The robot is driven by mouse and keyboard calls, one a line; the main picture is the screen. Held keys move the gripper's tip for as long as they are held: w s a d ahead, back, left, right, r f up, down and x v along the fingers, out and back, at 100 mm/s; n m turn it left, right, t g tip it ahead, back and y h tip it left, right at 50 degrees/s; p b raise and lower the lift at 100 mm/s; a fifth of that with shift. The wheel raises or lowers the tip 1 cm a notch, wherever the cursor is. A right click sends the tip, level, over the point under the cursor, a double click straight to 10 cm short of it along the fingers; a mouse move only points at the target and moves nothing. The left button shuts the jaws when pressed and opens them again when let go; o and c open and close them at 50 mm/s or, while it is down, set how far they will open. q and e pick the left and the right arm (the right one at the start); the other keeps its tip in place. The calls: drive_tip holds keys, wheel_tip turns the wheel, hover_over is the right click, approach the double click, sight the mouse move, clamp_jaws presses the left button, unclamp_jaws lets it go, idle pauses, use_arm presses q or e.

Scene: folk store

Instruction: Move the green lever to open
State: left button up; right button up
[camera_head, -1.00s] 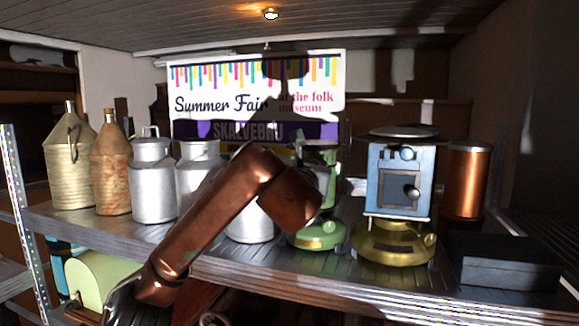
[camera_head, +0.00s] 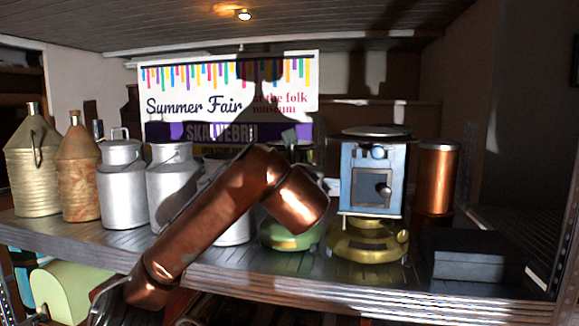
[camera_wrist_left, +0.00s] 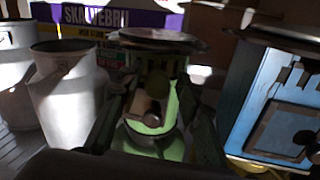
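A green scale-like device (camera_head: 290,237) with a round pan stands on the shelf, partly hidden behind my left arm in the head view. In the left wrist view, the green device (camera_wrist_left: 172,145) is straight ahead, with a dark pan on top and a small grey-brown knob or handle (camera_wrist_left: 150,110) on its front. I cannot make out a separate green lever. My left gripper (camera_wrist_left: 155,133) is open, with its dark fingers at either side of the device's front; contact cannot be told. In the head view its fingers are hidden by the arm. My right gripper is not in view.
A blue scale (camera_head: 373,180) with a brass base stands close on the right. A dark box (camera_head: 478,255) and copper canister (camera_head: 436,178) are farther right. The shelf's front edge (camera_head: 300,285) runs below my arm.

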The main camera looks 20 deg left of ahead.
use_arm(q)
drive_tip(key=shift+o, duration=0.4)
drive_tip(key=shift+s, duration=0.1)
drive_tip(key=shift+s, duration=0.1)
drive_tip(key=v, duration=1.2)
drive_tip(key=shift+a+f, duration=0.1)
